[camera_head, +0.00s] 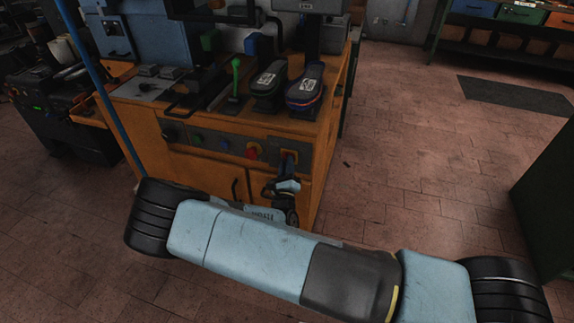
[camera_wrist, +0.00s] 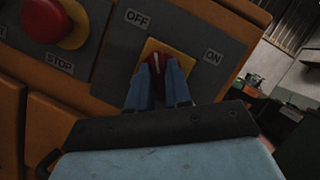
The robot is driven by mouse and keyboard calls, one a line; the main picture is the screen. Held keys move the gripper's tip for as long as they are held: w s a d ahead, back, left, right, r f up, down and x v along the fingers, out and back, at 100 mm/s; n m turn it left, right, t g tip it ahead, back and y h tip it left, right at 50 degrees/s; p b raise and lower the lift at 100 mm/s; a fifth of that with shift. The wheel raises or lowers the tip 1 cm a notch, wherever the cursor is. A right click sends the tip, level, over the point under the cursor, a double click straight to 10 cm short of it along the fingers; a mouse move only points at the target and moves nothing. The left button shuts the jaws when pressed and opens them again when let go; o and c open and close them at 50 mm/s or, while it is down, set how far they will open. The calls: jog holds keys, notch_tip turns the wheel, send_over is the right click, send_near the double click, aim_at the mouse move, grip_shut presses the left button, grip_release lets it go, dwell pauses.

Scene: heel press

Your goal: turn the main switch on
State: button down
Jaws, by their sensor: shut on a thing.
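The main switch (camera_wrist: 154,61) is a red handle with a white line on a yellow plate (camera_wrist: 155,46), set in a dark panel. Its visible end points up in the wrist view, nearer the OFF label (camera_wrist: 137,18) than the ON label (camera_wrist: 213,57). My gripper (camera_wrist: 157,78) is shut on the handle, one blue finger on each side. The fingers hide the lower part of the handle. In the head view my gripper (camera_head: 289,178) is at the right end of the orange cabinet's front panel, and the handle is mostly hidden.
The red STOP button (camera_wrist: 71,26) sits left of the switch; it also shows in the head view (camera_head: 252,151). Two dark shoes (camera_head: 306,88) stand on the orange cabinet (camera_head: 325,140). Open brick floor (camera_head: 400,160) lies to the right.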

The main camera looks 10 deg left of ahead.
jog(key=shift+a+m+g+h, duration=0.1)
jog(key=shift+m+g+h, duration=0.15)
jog(key=shift+m+h, duration=2.5)
jog(key=shift+a+m+g+h, duration=0.15)
jog(key=shift+m+h, duration=0.65)
jog(key=shift+m, duration=3.9)
jog(key=shift+m+g+h, duration=0.3)
jog(key=shift+m+h, duration=1.45)
jog(key=shift+m, duration=2.3)
jog(key=c, duration=1.1)
grip_release()
jog(key=shift+c, duration=0.2)
jog(key=v, duration=1.4)
jog(key=shift+w+r, duration=0.1)
jog(key=shift+w, duration=0.05)
